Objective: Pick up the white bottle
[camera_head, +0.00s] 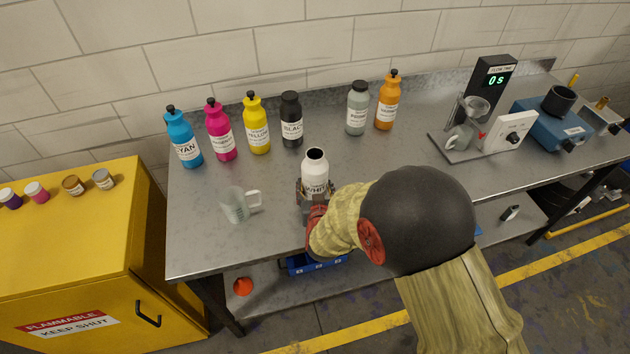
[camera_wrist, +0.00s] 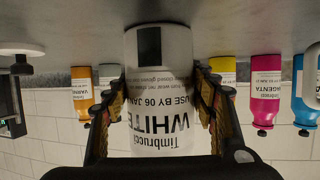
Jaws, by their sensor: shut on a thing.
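The white bottle (camera_head: 315,171) stands upright near the front edge of the metal table, with a dark round top and a label reading WHITE. My gripper (camera_head: 315,196) is shut on its lower body from the front. In the wrist view the white bottle (camera_wrist: 160,85) appears upside down between the two fingers of my gripper (camera_wrist: 160,112), which touch it on both sides. I cannot tell whether the bottle's base rests on the table or is slightly raised.
A clear measuring jug (camera_head: 236,206) stands left of the bottle. Cyan (camera_head: 183,140), magenta (camera_head: 219,133), yellow (camera_head: 256,126), black (camera_head: 291,122), grey (camera_head: 357,110) and orange (camera_head: 387,104) bottles stand behind. A flow-cup device (camera_head: 487,125) is at right. A yellow cabinet (camera_head: 70,235) adjoins left.

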